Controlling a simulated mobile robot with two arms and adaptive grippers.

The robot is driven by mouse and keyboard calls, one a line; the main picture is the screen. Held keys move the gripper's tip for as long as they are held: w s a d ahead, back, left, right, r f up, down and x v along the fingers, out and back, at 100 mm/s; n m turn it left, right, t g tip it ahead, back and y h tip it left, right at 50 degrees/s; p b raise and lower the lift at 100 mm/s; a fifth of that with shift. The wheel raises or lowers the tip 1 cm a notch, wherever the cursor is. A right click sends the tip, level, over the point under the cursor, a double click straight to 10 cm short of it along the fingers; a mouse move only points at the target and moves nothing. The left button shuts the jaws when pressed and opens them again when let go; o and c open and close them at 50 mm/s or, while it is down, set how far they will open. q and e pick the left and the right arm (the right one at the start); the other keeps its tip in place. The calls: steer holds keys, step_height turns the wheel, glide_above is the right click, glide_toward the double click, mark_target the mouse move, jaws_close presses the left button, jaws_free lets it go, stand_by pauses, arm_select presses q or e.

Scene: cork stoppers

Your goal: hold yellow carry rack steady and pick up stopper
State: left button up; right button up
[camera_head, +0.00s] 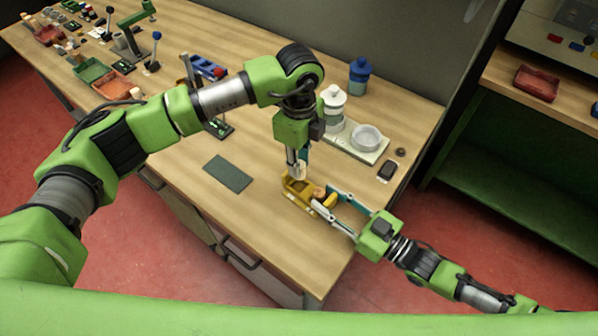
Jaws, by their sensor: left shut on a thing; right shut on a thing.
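The yellow carry rack (294,194) sits on the wooden table near its right front edge. My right gripper (326,202) reaches in from the lower right and is shut on the rack's right end, one finger along each side. A small tan round piece (318,192) shows on the rack between those fingers. My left gripper (298,168) points down just above the rack's back side. It is shut on a small pale piece that looks like the stopper, mostly hidden by the fingers. I cannot tell whether that piece is clear of the rack.
A dark green mat (228,173) lies to the left. Behind the rack are a light tray (352,146) with a clear dish (367,137), a white bottle (333,104) and a blue jar (359,76). A small dark box (387,171) lies at the right. The table front is clear.

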arm_select(q)
step_height(320, 180, up, 4)
steer(key=shift+r, duration=0.1)
arm_select(e)
steer(key=o, duration=1.3)
steer(key=v, duration=1.2)
arm_select(q)
steer(key=shift+d, duration=0.1)
arm_select(e)
steer(key=shift+s, duration=0.1)
